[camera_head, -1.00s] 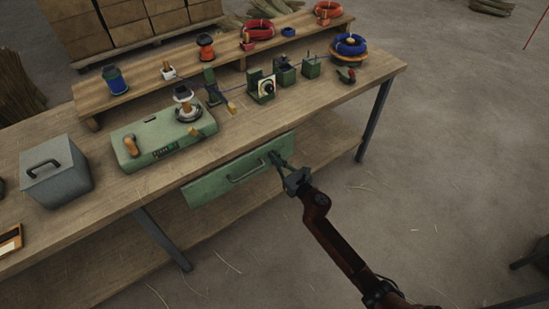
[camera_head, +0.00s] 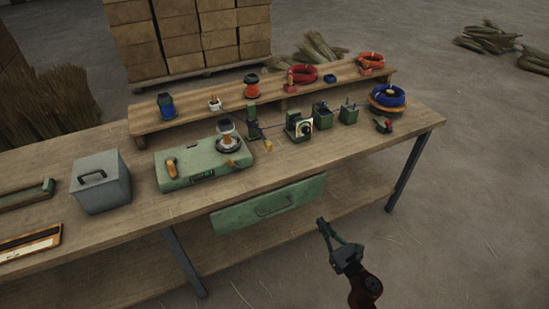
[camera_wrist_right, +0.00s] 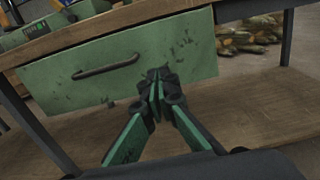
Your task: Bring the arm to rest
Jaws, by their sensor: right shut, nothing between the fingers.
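My right gripper (camera_head: 325,226) is shut and empty, in the open air in front of the workbench, to the right of and a little below the green drawer (camera_head: 240,214). In the right wrist view the shut fingers (camera_wrist_right: 158,78) point at the drawer front (camera_wrist_right: 130,65), overlapping it in the picture; the head view shows them apart from its handle (camera_head: 273,205). The drawer is under the front edge of the bench. My left gripper is not in view.
The workbench (camera_head: 345,158) bears a green winding machine (camera_head: 190,177), a grey box (camera_head: 100,200), a rear shelf with spools (camera_head: 180,118) and a blue coil (camera_head: 387,96). A bench leg (camera_head: 408,172) stands to the right. The floor at right (camera_head: 480,220) is clear.

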